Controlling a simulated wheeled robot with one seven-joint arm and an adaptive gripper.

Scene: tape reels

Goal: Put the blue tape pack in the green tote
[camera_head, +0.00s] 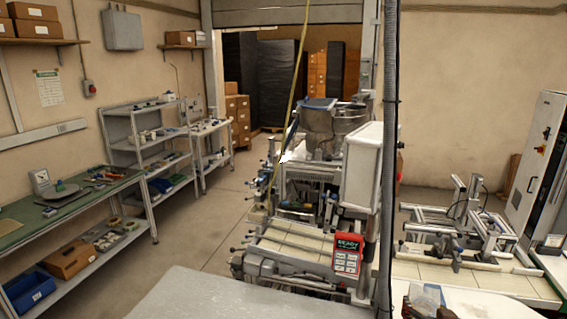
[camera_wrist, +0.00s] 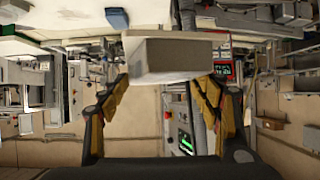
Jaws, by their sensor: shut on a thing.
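My gripper (camera_wrist: 165,82) shows in the wrist view, its two orange-brown fingers spread to either side of a pale grey, box-shaped thing (camera_wrist: 168,60). It is shut on this thing, which sits across the fingertips. No blue shows on the faces in view, so I cannot tell whether it is the blue tape pack. My gripper cannot be made out for sure in the head view. I cannot pick out a green tote in either view.
A green-topped bench (camera_head: 90,200) runs along the left, with a blue bin (camera_head: 30,287) and a brown box (camera_head: 72,260) below. Grey shelves (camera_head: 150,145) stand behind it. A machine with a red READY panel (camera_head: 347,255) fills the middle. Open floor (camera_head: 205,235) lies between.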

